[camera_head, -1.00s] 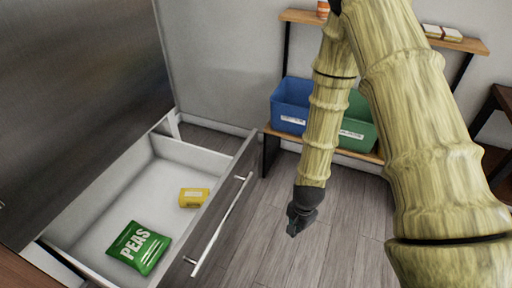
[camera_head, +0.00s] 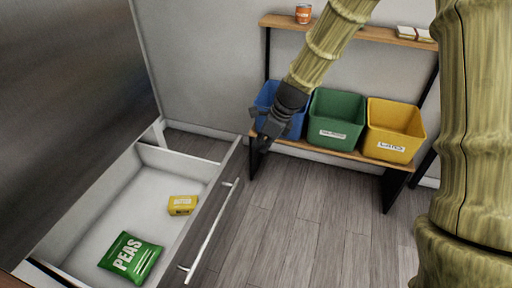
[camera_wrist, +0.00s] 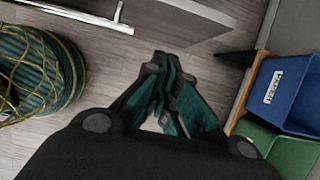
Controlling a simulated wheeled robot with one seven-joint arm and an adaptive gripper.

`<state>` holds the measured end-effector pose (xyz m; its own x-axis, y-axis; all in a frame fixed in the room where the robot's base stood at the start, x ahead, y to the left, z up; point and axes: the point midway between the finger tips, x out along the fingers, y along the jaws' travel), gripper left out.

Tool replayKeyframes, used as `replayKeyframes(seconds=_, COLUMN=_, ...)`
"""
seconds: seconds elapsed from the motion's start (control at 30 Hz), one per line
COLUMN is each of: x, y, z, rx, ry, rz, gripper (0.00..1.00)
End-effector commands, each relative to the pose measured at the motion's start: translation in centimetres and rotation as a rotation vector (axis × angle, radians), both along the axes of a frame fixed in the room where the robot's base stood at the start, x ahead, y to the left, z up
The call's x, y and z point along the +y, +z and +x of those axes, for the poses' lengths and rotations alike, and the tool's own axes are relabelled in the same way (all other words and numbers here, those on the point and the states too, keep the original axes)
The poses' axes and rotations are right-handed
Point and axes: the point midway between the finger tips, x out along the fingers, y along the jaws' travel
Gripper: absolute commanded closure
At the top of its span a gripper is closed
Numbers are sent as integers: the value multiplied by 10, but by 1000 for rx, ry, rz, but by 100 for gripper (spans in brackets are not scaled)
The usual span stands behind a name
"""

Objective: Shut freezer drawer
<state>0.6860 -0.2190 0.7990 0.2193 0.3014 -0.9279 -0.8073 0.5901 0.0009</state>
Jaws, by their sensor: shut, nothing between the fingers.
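The freezer drawer (camera_head: 208,215) is pulled out from under the dark metal fridge front (camera_head: 75,110). Inside it lie a green bag of peas (camera_head: 131,257) and a small yellow butter pack (camera_head: 182,205). A long silver handle (camera_head: 214,232) runs along its front face. My gripper (camera_head: 262,143) is shut and empty, in the air beyond the drawer's far front corner and apart from it. In the wrist view the closed fingers (camera_wrist: 170,85) point toward the drawer front (camera_wrist: 185,22), and part of the handle (camera_wrist: 85,12) shows at upper left.
A shelf unit holds blue (camera_head: 268,97), green (camera_head: 336,117) and yellow (camera_head: 394,130) bins, close behind and right of my gripper. An orange can (camera_head: 303,13) stands on its upper board. The wood floor (camera_head: 300,225) right of the drawer is clear. A striped round object (camera_wrist: 38,70) shows in the wrist view.

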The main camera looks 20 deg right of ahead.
Motion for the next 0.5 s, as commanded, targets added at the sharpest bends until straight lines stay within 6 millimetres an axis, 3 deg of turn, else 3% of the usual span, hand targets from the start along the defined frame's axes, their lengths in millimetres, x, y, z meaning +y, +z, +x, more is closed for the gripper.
replayKeyframes(seconds=0.5, x=22, y=-72, z=15, rx=2, ry=3, rz=-1, gripper=100)
